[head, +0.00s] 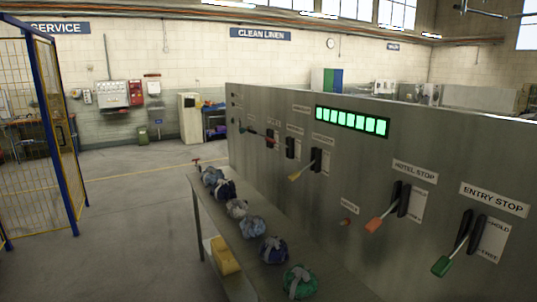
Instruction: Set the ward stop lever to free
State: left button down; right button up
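A grey metal panel carries several stop levers with coloured handles. The nearest is the green-handled entry stop lever (441,265), beside a plate marked hold above and free below. Left of it is the orange-handled hotel stop lever (374,224). Farther along are a yellow-handled lever (295,176) and a red-ended lever (270,140). The small labels (323,140) over these far levers are too small to read, so I cannot tell which is the ward stop lever or its setting. The yellow, orange and green handles slope down to the left. Neither gripper is in view.
A long narrow table (203,212) along the panel holds several tied bags (237,208). A yellow item (225,255) sits below it. A lit green display (352,121) is on the panel. Open floor (130,225) lies left, up to a blue-framed mesh cage (48,120).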

aim_at(270, 140)
jog(key=i+j+z, duration=0.1)
jog(key=z, duration=0.55)
jog(key=i+j+z, duration=0.15)
jog(key=j, duration=0.25)
jog(key=i+j+z, duration=0.2)
jog(key=j, duration=0.2)
jog(key=i+j+z, duration=0.15)
jog(key=j, duration=0.25)
jog(key=j+z, duration=0.2)
jog(key=j, duration=0.25)
jog(key=i+j, duration=0.1)
jog(key=j, duration=0.35)
jog(key=i+j, duration=0.1)
jog(key=j, duration=0.4)
